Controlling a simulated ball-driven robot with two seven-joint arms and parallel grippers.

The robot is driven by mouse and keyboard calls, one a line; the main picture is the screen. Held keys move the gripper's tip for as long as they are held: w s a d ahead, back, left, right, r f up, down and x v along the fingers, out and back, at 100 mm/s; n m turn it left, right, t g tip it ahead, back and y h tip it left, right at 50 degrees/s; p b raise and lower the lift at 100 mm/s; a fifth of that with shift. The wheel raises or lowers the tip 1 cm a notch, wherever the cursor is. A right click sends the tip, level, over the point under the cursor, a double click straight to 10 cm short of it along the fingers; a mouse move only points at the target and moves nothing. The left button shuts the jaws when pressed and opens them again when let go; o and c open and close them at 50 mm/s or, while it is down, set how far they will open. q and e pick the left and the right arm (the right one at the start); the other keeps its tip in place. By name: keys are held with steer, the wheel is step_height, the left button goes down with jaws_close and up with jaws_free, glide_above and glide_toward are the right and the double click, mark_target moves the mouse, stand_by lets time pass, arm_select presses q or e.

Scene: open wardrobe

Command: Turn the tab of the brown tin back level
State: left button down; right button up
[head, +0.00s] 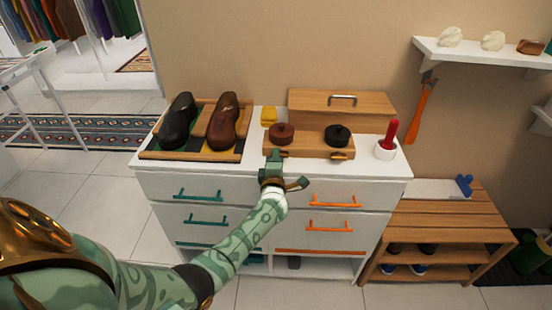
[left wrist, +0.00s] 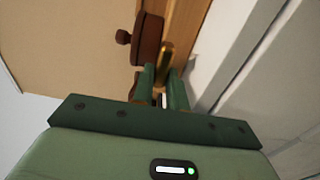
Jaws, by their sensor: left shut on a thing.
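The brown tin (head: 282,133), round with a knob on its lid, stands at the left of a low wooden block (head: 310,142) on the white dresser. It also shows in the left wrist view (left wrist: 150,40). My left gripper (head: 274,156) is at the block's front edge, just below the tin. In the wrist view its two fingers (left wrist: 161,88) are shut on a brass-coloured tab (left wrist: 167,52). The fingers hide part of the tab, so its exact tilt is hard to tell. My right gripper is out of view.
A black tin (head: 338,135) stands at the block's right, with a brass-coloured tab (head: 340,156) below it. A wooden box (head: 355,105) stands behind.

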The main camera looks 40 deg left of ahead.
arm_select(q)
steer(key=c, duration=1.4)
jaws_free()
steer(key=shift+s, duration=0.1)
steer(key=shift+s+d, duration=0.25)
steer(key=shift+s, duration=0.05)
steer(key=p+v, duration=0.4)
steer(key=v, duration=1.1)
steer(key=shift+s+d, duration=0.15)
steer(key=shift+d, duration=0.05)
